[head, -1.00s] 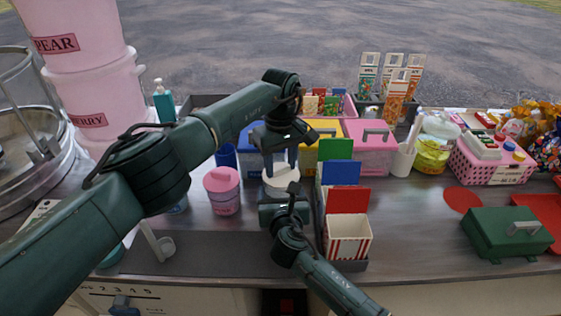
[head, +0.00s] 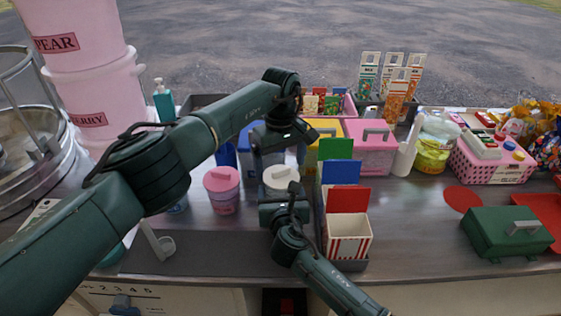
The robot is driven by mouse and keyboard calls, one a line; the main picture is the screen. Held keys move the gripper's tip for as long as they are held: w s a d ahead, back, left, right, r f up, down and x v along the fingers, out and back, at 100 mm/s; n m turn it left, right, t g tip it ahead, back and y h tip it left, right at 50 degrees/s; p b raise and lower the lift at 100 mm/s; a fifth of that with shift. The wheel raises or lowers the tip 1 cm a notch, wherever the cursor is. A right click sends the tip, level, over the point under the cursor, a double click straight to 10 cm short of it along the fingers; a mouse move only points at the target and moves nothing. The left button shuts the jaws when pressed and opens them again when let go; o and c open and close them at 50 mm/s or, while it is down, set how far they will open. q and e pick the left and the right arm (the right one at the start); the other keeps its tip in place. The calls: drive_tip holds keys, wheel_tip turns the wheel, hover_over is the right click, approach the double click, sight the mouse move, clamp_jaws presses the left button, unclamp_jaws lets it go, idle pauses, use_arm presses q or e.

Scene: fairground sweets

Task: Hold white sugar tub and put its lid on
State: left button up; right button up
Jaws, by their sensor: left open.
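The white sugar tub stands on the counter in the middle of the head view, mostly hidden behind my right gripper. Its white lid (head: 281,178) with a raised grip lies flat at the tub's top. Whether it is fully seated cannot be told. My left gripper (head: 284,143) is open and empty above and behind the lid, apart from it. My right gripper (head: 284,209) is at the tub's near side. Its fingertips are hidden, so its hold on the tub cannot be seen.
A pink-lidded tub (head: 222,190) stands just left. A rack with coloured cards and a striped box (head: 348,238) stands close on the right. A blue box is behind. A green case (head: 507,232) lies far right. The dark counter at front left is fairly clear.

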use_arm(q)
drive_tip(key=shift+r, duration=0.1)
drive_tip(key=shift+r, duration=2.95)
clamp_jaws()
